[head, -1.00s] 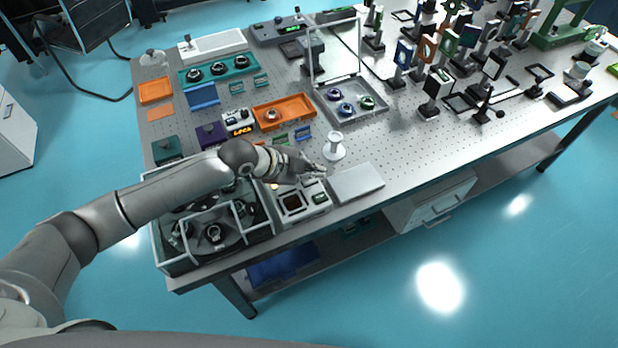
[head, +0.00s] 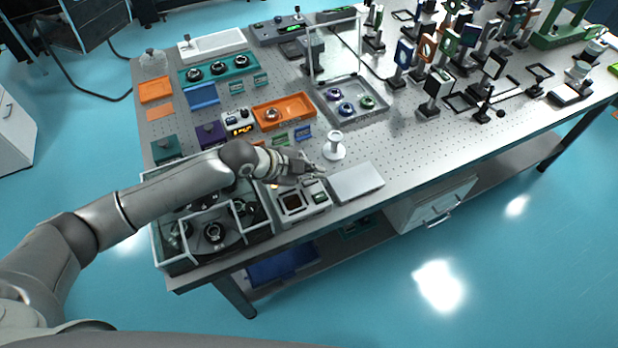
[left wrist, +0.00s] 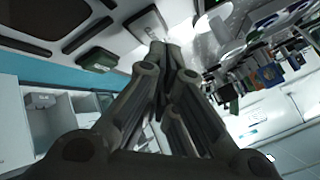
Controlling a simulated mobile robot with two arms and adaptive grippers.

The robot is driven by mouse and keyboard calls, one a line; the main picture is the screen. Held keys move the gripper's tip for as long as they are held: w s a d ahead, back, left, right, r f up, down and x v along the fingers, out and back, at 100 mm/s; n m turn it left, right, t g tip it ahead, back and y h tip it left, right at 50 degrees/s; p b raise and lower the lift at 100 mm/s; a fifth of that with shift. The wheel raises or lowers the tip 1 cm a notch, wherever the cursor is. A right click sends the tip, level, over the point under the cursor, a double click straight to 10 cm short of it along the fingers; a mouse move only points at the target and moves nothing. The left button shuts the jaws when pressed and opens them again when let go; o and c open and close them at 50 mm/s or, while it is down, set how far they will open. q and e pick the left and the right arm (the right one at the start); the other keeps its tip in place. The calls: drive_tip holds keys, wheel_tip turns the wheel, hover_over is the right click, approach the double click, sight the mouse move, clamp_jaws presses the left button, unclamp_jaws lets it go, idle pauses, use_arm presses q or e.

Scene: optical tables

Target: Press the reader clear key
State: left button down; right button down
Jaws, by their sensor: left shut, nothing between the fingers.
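The reader (head: 291,216) is a pale box near the front edge of the table, with a dark square screen (head: 292,201) and a green key (head: 320,197) at its right side. In the left wrist view its pale top fills the upper left, with dark bars and the raised green key (left wrist: 97,60). My left gripper (head: 319,171) is shut and empty, above the reader's far right corner. Its closed fingertips (left wrist: 168,48) appear to the right of the green key and apart from it. I cannot read any key label. My right gripper is out of view.
A white flanged spool (head: 334,148) stands just beyond the gripper. A flat grey plate (head: 356,182) lies right of the reader. A clear-walled case (head: 175,262) with dark round parts stands to its left. An orange tray (head: 285,112) lies farther back.

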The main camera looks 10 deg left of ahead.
sight(311, 182)
use_arm(q)
drive_tip(key=shift+f+b, duration=0.3)
drive_tip(key=shift+f, duration=0.3)
idle(0.6)
drive_tip(key=shift+r, duration=0.1)
drive_tip(key=shift+r+p, duration=0.75)
drive_tip(key=shift+r, duration=0.05)
wheel_tip(311, 182, up, 5)
drive_tip(key=p, duration=0.4)
idle(0.9)
